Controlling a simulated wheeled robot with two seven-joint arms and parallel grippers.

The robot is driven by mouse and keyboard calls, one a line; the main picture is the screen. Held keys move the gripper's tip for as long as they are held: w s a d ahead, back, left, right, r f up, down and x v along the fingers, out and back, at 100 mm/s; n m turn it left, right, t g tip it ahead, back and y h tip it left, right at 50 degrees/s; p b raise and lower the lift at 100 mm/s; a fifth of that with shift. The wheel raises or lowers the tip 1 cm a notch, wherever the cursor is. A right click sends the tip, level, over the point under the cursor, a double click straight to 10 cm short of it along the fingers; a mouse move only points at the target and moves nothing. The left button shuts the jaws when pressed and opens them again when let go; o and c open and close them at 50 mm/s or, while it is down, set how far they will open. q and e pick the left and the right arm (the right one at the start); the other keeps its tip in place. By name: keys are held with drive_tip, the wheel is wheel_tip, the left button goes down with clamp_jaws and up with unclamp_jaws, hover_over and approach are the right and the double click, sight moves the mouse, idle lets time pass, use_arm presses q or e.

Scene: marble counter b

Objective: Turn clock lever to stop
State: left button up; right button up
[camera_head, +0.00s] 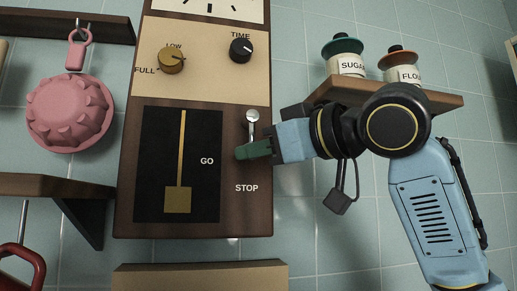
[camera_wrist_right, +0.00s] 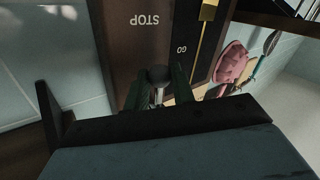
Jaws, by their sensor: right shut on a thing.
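The clock (camera_head: 190,115) is a tall dark wooden case with a tan panel on the wall. Its silver lever (camera_head: 252,124) is on the right side, beside the GO label (camera_head: 207,161) and above the STOP label (camera_head: 246,188). My right gripper (camera_head: 246,152) comes in from the right, its green fingers closed over the lever's lower part and hiding it. In the right wrist view, the dark ball knob (camera_wrist_right: 157,72) and silver stem of the lever lie between the green fingers (camera_wrist_right: 158,84), with STOP upside down beyond. My left gripper is out of view.
A brass pendulum (camera_head: 178,200) hangs in the black window. FULL/LOW and TIME knobs (camera_head: 241,50) are above. A wall shelf (camera_head: 445,99) with sugar and flour jars sits behind my right arm. A pink mould (camera_head: 70,110) hangs at left.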

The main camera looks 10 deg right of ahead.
drive_tip(key=o, duration=1)
drive_tip(key=shift+d, duration=0.1)
drive_tip(key=b+v, duration=0.4)
drive_tip(key=v, duration=0.9)
drive_tip(key=shift+s, duration=0.15)
drive_tip(key=shift+d, duration=0.1)
